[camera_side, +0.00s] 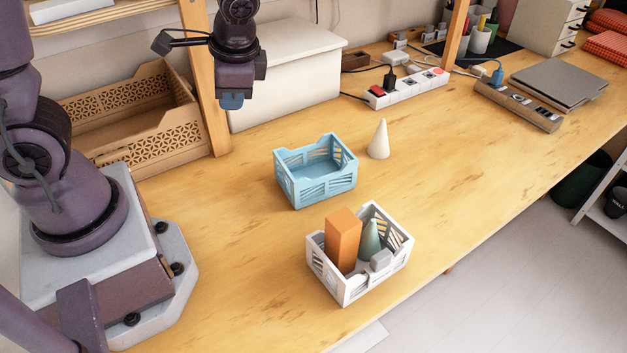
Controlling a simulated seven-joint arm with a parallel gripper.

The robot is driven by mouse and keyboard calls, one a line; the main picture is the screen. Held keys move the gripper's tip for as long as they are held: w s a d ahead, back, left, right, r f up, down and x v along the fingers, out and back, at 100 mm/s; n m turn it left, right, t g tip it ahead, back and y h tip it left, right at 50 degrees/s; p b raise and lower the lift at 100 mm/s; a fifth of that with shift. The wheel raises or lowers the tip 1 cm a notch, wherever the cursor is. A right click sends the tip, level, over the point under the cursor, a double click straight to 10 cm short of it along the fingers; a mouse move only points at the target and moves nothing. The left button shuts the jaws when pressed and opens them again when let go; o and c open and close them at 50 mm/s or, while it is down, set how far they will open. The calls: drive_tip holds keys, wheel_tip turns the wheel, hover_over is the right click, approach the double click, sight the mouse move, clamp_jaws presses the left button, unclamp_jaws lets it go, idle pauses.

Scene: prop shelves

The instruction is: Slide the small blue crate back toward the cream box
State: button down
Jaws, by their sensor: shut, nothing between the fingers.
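The small blue crate (328,188) stands upright and looks empty on the wooden table, near the middle of the view. The cream box (284,85), with a lid, stands behind it against the wall, and bare table shows between the two. My gripper (231,101) hangs pointing down in front of the left part of the cream box, up and to the left of the blue crate. It is shut and holds nothing. It is apart from the crate.
A cream cone (379,141) stands just right of the blue crate. A white crate (343,287) holding an orange block (342,240), a green cone (369,240) and a grey piece stands nearer the front edge. A wooden post and brown crate (150,124) are left. A power strip (408,89) lies behind right.

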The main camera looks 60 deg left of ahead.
drive_tip(key=w+a+f+m+g+y, duration=0.1)
drive_tip(key=w+a+f+m+y, duration=0.35)
drive_tip(key=a+f+m, duration=0.35)
drive_tip(key=m+t+y, duration=0.1)
drive_tip(key=m+t, duration=0.1)
drive_tip(key=m, duration=0.4)
approach(306, 183)
drive_tip(key=a, duration=0.3)
drive_tip(key=shift+g, duration=0.3)
wheel_tip(306, 183, down, 5)
drive_tip(key=shift+w+a+r, duration=0.1)
drive_tip(key=shift+a+r, duration=0.05)
drive_tip(key=shift+a, duration=0.05)
drive_tip(key=shift+a+f, duration=0.1)
drive_tip(key=shift+f, duration=0.15)
drive_tip(key=shift+a+r, duration=0.1)
drive_tip(key=shift+a, duration=0.3)
drive_tip(key=shift+a, duration=0.1)
